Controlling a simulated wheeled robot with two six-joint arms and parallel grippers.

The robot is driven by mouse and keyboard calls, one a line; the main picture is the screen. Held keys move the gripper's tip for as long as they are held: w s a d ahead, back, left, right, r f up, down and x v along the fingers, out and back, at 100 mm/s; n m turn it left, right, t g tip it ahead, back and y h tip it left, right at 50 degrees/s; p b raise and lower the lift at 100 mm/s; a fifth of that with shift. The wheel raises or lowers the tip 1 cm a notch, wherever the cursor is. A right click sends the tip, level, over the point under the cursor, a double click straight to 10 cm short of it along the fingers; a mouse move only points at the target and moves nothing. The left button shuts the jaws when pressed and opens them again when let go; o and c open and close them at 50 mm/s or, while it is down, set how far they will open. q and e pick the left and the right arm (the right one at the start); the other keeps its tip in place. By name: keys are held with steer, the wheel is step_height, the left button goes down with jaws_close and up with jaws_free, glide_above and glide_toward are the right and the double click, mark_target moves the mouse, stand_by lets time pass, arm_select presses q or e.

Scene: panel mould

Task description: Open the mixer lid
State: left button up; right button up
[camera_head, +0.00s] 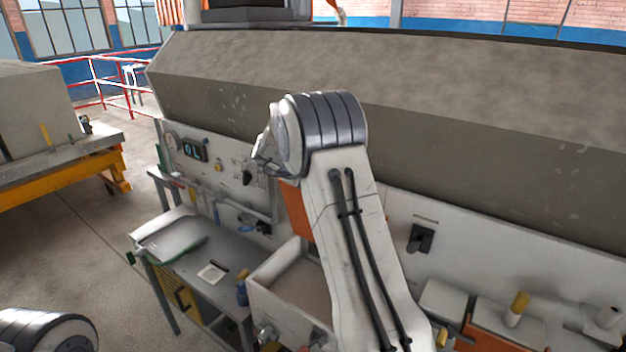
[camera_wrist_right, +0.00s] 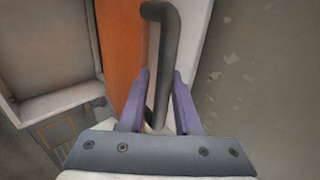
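In the right wrist view, a dark bar handle (camera_wrist_right: 160,70) stands on a pale surface beside an orange panel (camera_wrist_right: 119,45). My right gripper (camera_wrist_right: 161,75) has its two purple fingers on either side of the bar. A gap shows between the left finger and the bar; contact on the right side is unclear. In the head view the orange panel (camera_head: 297,210) shows partly behind my right arm, which hides the handle and most of the gripper. I cannot clearly make out the mixer lid. Only a rounded piece of my left arm shows, at the bottom left; its gripper is out of frame.
A huge grey slab-like body (camera_head: 450,100) fills the back. A grey workbench (camera_head: 215,250) and a pale open box (camera_head: 290,275) stand left of my right arm. An instrument panel (camera_head: 190,148) rises behind the bench. Floor at left is clear.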

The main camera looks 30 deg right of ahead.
steer(key=shift+o, duration=0.8)
steer(key=shift+f, duration=0.2)
steer(key=shift+r, duration=0.15)
steer(key=shift+w+r, duration=0.1)
steer(key=b+v, duration=0.3)
steer(key=v, duration=0.7)
steer(key=shift+b, duration=0.35)
steer(key=shift+a, duration=0.15)
